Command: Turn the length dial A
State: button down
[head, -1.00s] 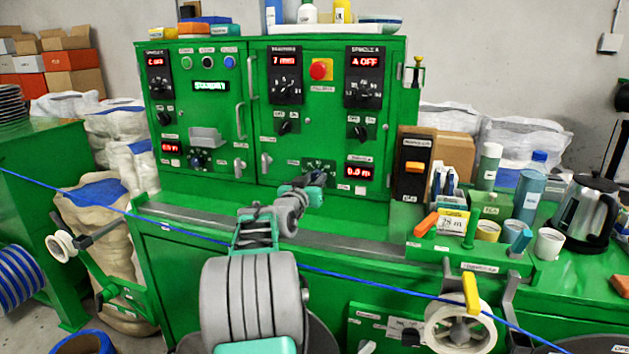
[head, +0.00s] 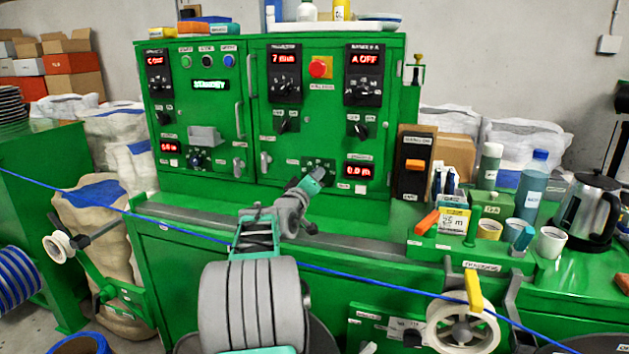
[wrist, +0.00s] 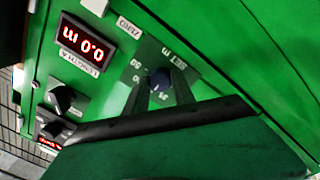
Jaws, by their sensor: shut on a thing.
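In the head view my gripper (head: 319,172) reaches the plate at the lower right door, and the arm hides the knob there. The red length A display (wrist: 83,42) beside it reads 0.0 m; it also shows in the head view (head: 358,171). The dial's exact setting is partly hidden by the fingers.
A similar dial (head: 196,158) sits on the left door. A dark selector knob (wrist: 62,98) is near the display. A blue cable (head: 390,287) runs across the front, below my arm. Bottles and a kettle (head: 590,210) stand on the right bench.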

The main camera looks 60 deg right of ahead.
jog(key=n+p, duration=0.1)
jog(key=n, duration=0.6)
jog(key=shift+t, duration=0.3)
dwell(0.3)
jog(key=c, duration=1.1)
grip_release()
jog(key=shift+o, duration=0.2)
jog(key=s+a+b, duration=0.1)
jog(key=a, duration=0.6)
jog(key=shift+a+f, duration=0.15)
jog(key=shift+a, duration=0.25)
jog(key=shift+s, duration=0.1)
